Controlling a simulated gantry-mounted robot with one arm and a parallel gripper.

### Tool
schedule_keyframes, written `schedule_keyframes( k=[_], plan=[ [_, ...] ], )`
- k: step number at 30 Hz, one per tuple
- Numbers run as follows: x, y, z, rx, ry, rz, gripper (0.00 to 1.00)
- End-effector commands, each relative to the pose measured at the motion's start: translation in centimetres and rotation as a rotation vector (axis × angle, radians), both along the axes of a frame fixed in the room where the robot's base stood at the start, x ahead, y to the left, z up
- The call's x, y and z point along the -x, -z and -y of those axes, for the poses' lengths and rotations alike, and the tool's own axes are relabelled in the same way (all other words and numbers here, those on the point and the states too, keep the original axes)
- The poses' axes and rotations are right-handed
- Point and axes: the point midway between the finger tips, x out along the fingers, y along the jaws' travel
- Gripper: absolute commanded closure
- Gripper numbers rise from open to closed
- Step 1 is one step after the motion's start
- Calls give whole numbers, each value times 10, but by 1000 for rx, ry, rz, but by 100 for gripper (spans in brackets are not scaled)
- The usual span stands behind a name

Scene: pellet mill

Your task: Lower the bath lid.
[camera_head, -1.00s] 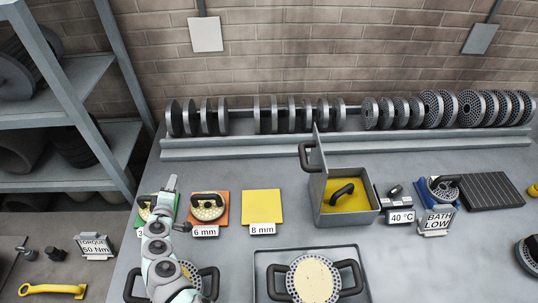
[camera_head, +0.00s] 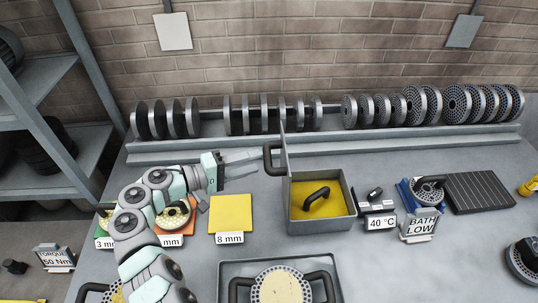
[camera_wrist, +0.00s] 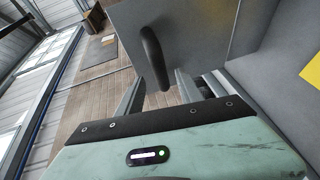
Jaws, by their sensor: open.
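The bath (camera_head: 345,222) is a grey open box with yellow liquid and a dark handled object (camera_head: 317,196) inside. Its lid (camera_head: 283,145) stands upright at the box's left side. The lid's dark handle (camera_head: 268,160) sticks out to the left. My gripper (camera_head: 257,160) is open, with its fingers pointing right and their tips close to the handle. In the wrist view, the lid (camera_wrist: 205,30) fills the upper middle and its handle (camera_wrist: 152,55) reaches down toward the gap between my fingers (camera_wrist: 160,88). I cannot tell whether they touch.
A yellow 8 mm mat (camera_head: 231,212) lies below my gripper. A 40 °C display (camera_head: 381,222) and a BATH LOW sign (camera_head: 422,225) stand right of the bath. A rack of dies (camera_head: 330,140) runs behind. A tray (camera_head: 228,272) with a handled die lies in front.

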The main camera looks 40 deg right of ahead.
Motion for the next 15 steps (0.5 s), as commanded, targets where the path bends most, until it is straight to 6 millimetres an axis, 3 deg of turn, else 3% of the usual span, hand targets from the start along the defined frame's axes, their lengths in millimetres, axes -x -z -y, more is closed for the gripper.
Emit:
schedule_keyframes(
  k=[6,15],
  plan=[
    [11,3,36,0,1,0,57],
    [16,9,55,-2,0,2,57]
  ],
)
